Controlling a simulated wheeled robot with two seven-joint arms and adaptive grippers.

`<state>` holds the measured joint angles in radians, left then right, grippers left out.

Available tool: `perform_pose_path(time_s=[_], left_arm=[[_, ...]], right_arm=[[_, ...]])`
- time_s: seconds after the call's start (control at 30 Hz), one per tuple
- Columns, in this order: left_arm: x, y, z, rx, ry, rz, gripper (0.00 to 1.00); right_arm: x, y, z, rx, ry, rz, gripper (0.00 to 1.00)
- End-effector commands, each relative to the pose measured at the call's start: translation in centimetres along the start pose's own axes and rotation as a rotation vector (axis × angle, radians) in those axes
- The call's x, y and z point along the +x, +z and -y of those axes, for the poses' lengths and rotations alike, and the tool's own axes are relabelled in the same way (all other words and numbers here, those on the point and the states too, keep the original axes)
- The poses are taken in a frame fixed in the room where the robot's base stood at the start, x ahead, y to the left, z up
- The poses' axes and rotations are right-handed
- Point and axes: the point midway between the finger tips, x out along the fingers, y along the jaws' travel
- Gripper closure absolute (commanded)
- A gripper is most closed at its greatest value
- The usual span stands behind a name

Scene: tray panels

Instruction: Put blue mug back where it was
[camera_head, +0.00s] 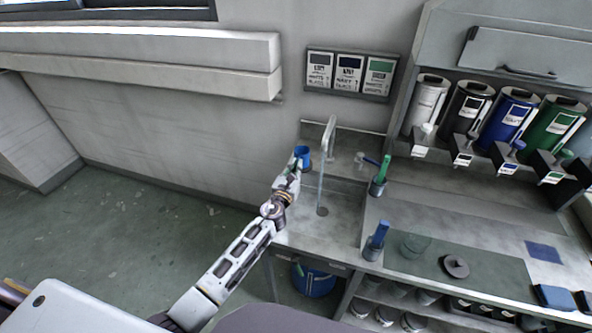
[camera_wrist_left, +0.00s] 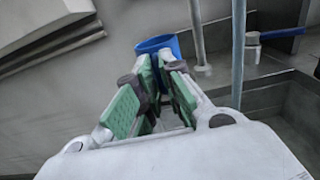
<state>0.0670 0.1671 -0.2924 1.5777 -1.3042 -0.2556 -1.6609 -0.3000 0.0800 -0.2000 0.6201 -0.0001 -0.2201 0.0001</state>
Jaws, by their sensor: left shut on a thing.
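The blue mug (camera_head: 302,153) is at the far left corner of the sink counter, beside the tap. It also shows in the left wrist view (camera_wrist_left: 158,44), just beyond my fingertips. My left gripper (camera_head: 294,166) is shut on the mug; its green finger pads (camera_wrist_left: 150,85) partly hide the mug's lower part. I cannot tell whether the mug touches the counter. My right gripper is not in view.
The tap (camera_head: 328,138) stands close to the right of the mug, with water running into the sink (camera_head: 335,195). Cups with green and blue handles (camera_head: 378,186) stand right of the sink. Several coloured dispensers (camera_head: 507,118) line the back right.

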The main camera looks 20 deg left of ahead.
Motion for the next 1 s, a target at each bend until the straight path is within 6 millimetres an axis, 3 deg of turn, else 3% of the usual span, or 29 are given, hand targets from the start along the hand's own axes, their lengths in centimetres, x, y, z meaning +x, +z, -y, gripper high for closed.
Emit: perform_pose_path(time_s=[0.4,0.43,0.57,1.0], left_arm=[[0.01,-0.26,0.03,0.0,-0.001,0.001,1.0],[0.0,-0.21,0.03,0.0,-0.001,0.0,0.87],[0.0,-0.17,0.03,0.0,-0.001,0.0,0.7],[0.0,-0.04,0.02,0.0,0.0,0.0,0.69]], right_arm=[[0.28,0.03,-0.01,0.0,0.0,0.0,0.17],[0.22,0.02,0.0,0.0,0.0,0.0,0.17],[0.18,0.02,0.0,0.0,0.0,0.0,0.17],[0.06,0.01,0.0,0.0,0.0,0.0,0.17]])
